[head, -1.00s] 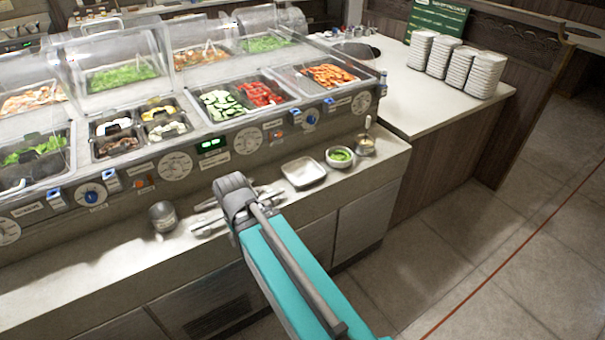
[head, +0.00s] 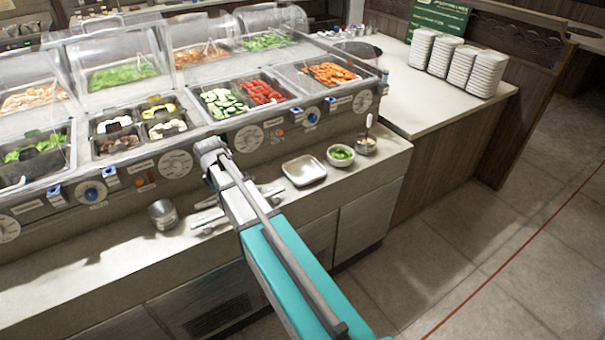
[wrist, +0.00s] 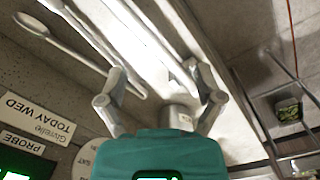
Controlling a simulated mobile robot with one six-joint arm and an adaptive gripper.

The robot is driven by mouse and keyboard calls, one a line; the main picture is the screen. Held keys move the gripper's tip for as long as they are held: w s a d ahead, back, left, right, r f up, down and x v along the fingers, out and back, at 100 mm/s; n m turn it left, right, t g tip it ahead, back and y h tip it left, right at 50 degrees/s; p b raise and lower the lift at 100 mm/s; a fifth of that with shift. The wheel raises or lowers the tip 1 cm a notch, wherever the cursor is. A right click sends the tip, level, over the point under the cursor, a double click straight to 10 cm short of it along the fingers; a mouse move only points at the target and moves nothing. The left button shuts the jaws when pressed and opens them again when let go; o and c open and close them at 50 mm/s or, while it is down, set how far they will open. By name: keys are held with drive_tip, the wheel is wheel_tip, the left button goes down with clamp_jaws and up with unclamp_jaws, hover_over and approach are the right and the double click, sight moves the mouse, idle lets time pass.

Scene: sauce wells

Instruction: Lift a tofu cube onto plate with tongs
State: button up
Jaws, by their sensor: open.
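My gripper (head: 208,150) is at the front panel of the food counter, above the steel ledge, in the head view. In the wrist view my gripper (wrist: 154,70) has its two fingers spread with nothing held between them. Long metal utensils that look like tongs (head: 208,218) lie on the ledge, partly hidden by my arm; long metal arms (wrist: 150,30) also show beyond the fingers in the wrist view. A square plate (head: 304,170) lies on the ledge to the right. Pale pieces (head: 112,125) lie in a small well; I cannot tell whether they are tofu.
A metal cup (head: 162,214) stands left of the tongs. A white bowl (head: 341,155) of green food and a cup with a utensil (head: 365,144) stand right of the plate. Clear covers (head: 115,60) overhang the rear wells. Stacked plates (head: 458,66) stand far right.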

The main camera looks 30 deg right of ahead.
drive_tip(key=w+n, duration=0.7)
drive_tip(key=w, duration=0.5)
drive_tip(key=shift+f+h, duration=0.25)
drive_tip(key=shift+h, duration=0.05)
drive_tip(key=shift+s+d+f+b, duration=0.1)
drive_tip(key=shift+f+b, duration=0.05)
drive_tip(key=shift+b, duration=0.25)
drive_tip(key=f+b, duration=0.5)
drive_tip(key=d+f+b, duration=0.1)
drive_tip(key=f+b, duration=0.2)
drive_tip(key=shift+f+b, duration=0.3)
drive_tip(key=c, duration=0.7)
drive_tip(key=shift+r, duration=0.1)
